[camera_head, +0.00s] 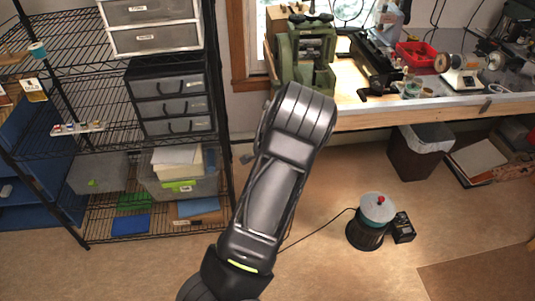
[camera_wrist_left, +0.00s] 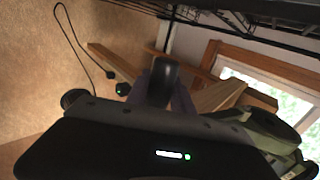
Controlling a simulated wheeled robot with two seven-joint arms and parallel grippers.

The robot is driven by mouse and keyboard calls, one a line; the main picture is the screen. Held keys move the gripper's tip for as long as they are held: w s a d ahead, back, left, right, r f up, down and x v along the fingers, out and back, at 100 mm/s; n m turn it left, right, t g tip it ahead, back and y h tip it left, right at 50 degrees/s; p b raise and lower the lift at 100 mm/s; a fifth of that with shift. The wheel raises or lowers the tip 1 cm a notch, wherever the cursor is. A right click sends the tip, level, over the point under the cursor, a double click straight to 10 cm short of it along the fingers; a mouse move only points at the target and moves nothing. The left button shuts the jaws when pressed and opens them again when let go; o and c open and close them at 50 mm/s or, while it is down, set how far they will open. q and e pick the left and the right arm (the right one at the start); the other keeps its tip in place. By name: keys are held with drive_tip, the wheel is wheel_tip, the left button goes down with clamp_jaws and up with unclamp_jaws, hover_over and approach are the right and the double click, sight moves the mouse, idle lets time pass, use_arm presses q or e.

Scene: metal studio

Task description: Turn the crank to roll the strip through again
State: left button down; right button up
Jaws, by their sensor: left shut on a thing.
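The green rolling mill (camera_head: 305,55) stands on the bench at the top middle of the head view. Part of its green body (camera_wrist_left: 258,130) shows at the lower right of the left wrist view. My left arm covers the area in front of the mill in the head view and hides the gripper and most of the crank. In the left wrist view my left gripper (camera_wrist_left: 165,98) is shut on the dark, rounded crank handle (camera_wrist_left: 165,76). The strip cannot be made out. My right gripper is in neither view.
A wire shelf (camera_head: 60,70) with drawer units (camera_head: 170,97) stands left of my arm. The wooden bench (camera_head: 430,113) runs right, holding a red tray (camera_head: 416,55) and tools. A grey bin (camera_head: 415,155) and a drum-like device (camera_head: 372,225) stand on the floor.

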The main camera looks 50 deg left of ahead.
use_arm(q)
drive_tip(key=shift+s+d+f+h, duration=0.3)
drive_tip(key=shift+d+f, duration=0.3)
drive_tip(key=c, duration=1.5)
unclamp_jaws()
drive_tip(key=shift+c, duration=0.2)
drive_tip(key=o, duration=0.4)
drive_tip(key=shift+d+r, duration=0.1)
drive_tip(key=shift+r, duration=0.1)
drive_tip(key=shift+a+r, duration=0.2)
drive_tip(key=shift+a, duration=0.05)
drive_tip(key=shift+v, duration=3.9)
drive_tip(key=shift+w+d, duration=0.1)
